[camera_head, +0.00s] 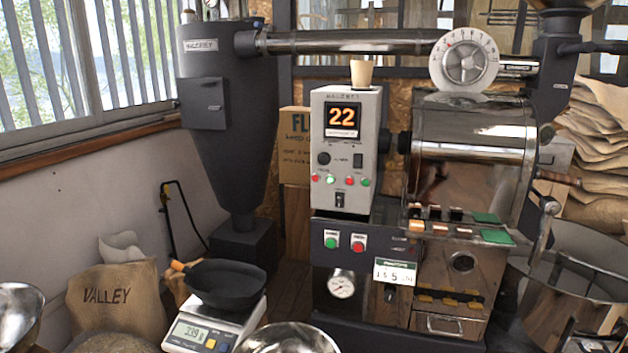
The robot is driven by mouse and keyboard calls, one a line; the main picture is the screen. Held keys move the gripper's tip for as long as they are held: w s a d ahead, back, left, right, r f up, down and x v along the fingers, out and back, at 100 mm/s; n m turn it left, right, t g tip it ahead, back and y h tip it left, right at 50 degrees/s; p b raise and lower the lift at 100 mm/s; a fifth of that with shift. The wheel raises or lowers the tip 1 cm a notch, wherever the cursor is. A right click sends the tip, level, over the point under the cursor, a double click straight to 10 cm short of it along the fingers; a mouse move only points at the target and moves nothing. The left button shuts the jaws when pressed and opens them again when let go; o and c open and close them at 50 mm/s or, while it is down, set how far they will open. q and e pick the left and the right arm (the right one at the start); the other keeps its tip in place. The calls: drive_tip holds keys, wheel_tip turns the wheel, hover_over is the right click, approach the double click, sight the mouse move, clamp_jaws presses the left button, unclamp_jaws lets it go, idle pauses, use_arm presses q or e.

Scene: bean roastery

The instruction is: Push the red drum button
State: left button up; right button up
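A coffee roaster stands in the middle and right of the head view. Its dark lower panel (385,262) carries a round red button (358,246) on a white plate, with a green button (331,242) just to its left. The labels on both plates are too small to read. Above them, a light grey control box (344,115) shows 22 in orange and has small red and green lights, a knob and switches. Nothing covers the red button. Neither of my grippers is in view.
In front stand a scale (210,333) with a black pan (212,283) and a metal bowl (288,341). A round metal bin (578,262) is at right. A burlap sack (117,299) is left.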

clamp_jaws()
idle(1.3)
